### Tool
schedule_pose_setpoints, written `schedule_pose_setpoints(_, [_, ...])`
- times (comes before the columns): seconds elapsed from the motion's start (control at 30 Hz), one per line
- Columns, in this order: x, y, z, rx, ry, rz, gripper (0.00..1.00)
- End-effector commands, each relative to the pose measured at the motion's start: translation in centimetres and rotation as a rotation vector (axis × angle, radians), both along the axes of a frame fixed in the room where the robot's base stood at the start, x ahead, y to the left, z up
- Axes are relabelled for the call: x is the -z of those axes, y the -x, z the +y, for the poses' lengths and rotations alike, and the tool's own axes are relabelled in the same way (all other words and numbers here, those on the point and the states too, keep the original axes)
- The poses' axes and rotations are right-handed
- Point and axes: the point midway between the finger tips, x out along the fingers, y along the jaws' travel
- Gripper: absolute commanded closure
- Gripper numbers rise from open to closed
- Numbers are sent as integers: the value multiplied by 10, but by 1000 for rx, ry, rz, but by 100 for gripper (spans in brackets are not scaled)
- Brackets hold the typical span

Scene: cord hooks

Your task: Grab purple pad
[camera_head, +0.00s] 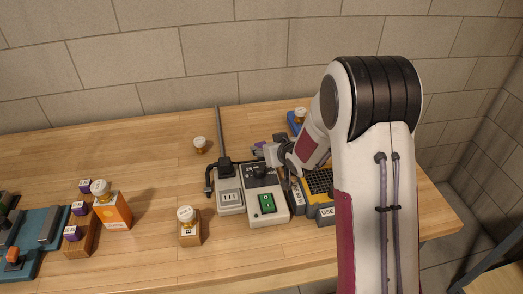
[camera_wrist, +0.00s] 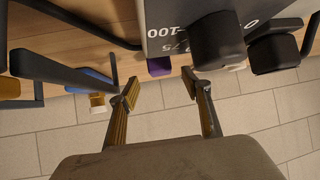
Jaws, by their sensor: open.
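A small purple pad (camera_wrist: 159,67) shows in the wrist view, just beyond my fingertips and between them in the picture. A dark grey box with white lettering (camera_wrist: 200,30) partly covers it. My gripper (camera_wrist: 160,84) is open, with a clear gap between its two fingers, and nothing is held. In the head view my gripper (camera_head: 262,151) is over the table behind the grey devices. The pad cannot be told clearly there. Several small purple-sided blocks (camera_head: 79,208) stand at the far left, well away from my gripper.
A grey device with a green switch (camera_head: 266,204) and a grey socket unit with a post (camera_head: 229,197) stand close in front of my gripper. A yellow-and-grey device (camera_head: 318,182) is right of them. An orange box (camera_head: 113,211) stands left. The table's back left is clear.

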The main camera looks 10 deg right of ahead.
Motion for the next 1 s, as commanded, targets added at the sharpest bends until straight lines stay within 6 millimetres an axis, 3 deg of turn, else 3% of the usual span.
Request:
schedule_pose_setpoints(0.27, [5,-6,2,0,0,0,52])
schedule_pose_setpoints(0.73, [28,-37,9,-1,1,1,52])
schedule_pose_setpoints(1.0, [31,-41,10,0,0,1,52])
